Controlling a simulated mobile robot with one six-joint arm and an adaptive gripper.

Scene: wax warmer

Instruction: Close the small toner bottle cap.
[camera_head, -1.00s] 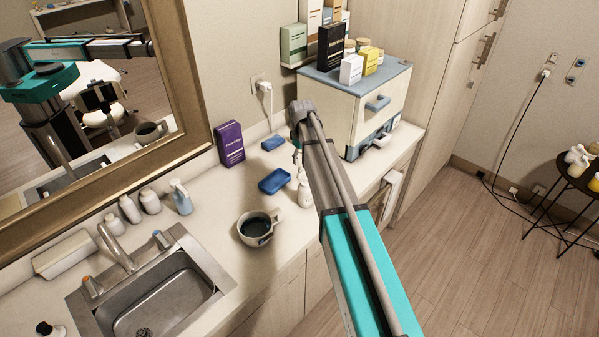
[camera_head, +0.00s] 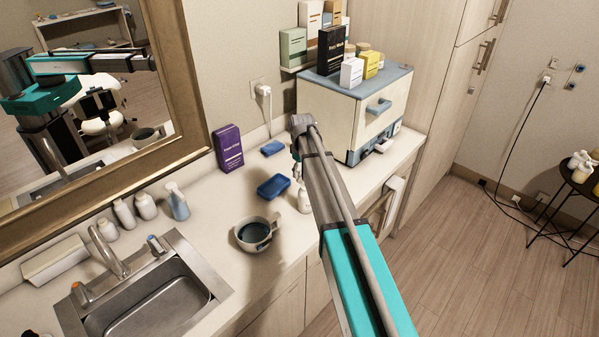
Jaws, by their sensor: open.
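A small white bottle (camera_head: 305,201) stands on the counter beside my arm and is partly hidden by it. It looks like the toner bottle, but its label and cap cannot be made out. My arm reaches over the counter from the lower right. My gripper (camera_head: 297,170) hangs below the arm's far end, just above and behind the bottle. It is mostly hidden by the arm, and it is open. I see nothing held in it. Whether it touches the bottle cannot be told.
A blue tray (camera_head: 273,187) and a mug-like pot of dark liquid (camera_head: 254,234) stand left of the bottle. A purple box (camera_head: 229,147) is at the wall. A white cabinet (camera_head: 335,110) with boxes on top stands close behind my arm. The sink (camera_head: 160,305) is front left.

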